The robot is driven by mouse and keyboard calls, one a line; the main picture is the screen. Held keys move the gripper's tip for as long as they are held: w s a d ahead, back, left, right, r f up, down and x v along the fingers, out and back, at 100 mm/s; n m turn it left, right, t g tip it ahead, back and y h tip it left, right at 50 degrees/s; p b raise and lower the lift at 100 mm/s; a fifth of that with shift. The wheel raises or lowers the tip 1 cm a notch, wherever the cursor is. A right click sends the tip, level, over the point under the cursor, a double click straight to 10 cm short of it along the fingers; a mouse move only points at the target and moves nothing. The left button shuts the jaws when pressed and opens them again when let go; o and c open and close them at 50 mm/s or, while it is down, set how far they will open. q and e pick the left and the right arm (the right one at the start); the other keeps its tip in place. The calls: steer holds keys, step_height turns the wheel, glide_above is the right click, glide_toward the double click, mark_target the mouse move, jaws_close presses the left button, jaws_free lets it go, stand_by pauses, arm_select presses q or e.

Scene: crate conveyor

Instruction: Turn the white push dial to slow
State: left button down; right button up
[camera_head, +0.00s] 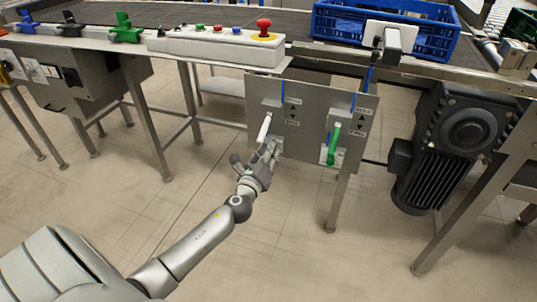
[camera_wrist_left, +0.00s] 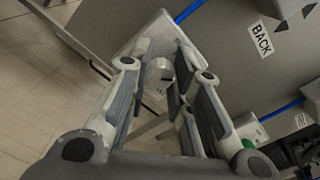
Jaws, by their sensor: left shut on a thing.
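A grey panel (camera_head: 310,124) under the conveyor carries a white lever (camera_head: 264,130) on its left and a green lever (camera_head: 334,144) on its right. My left gripper (camera_head: 268,158) is at the panel's lower left, just below the white lever. In the left wrist view the gripper's fingers (camera_wrist_left: 158,95) stand on both sides of a small pale round dial (camera_wrist_left: 159,73) with a dark mark, on a whitish plate. The gripper is shut on this dial. In the head view the gripper hides the dial. The dial's setting cannot be read. My right gripper is not in view.
A control box (camera_head: 215,45) with several buttons and a red mushroom button (camera_head: 264,25) is above. A blue crate (camera_head: 330,22) sits on the conveyor. A black motor (camera_head: 455,130) hangs at the right. The floor in front is clear.

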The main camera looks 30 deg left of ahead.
arm_select(q)
steer(key=n+b, duration=0.1)
steer(key=n, duration=0.7)
steer(key=shift+a+n, duration=0.1)
steer(key=shift+n, duration=0.5)
steer(key=c, duration=1.3)
jaws_free()
steer(key=shift+s, duration=0.1)
steer(key=v, duration=1.2)
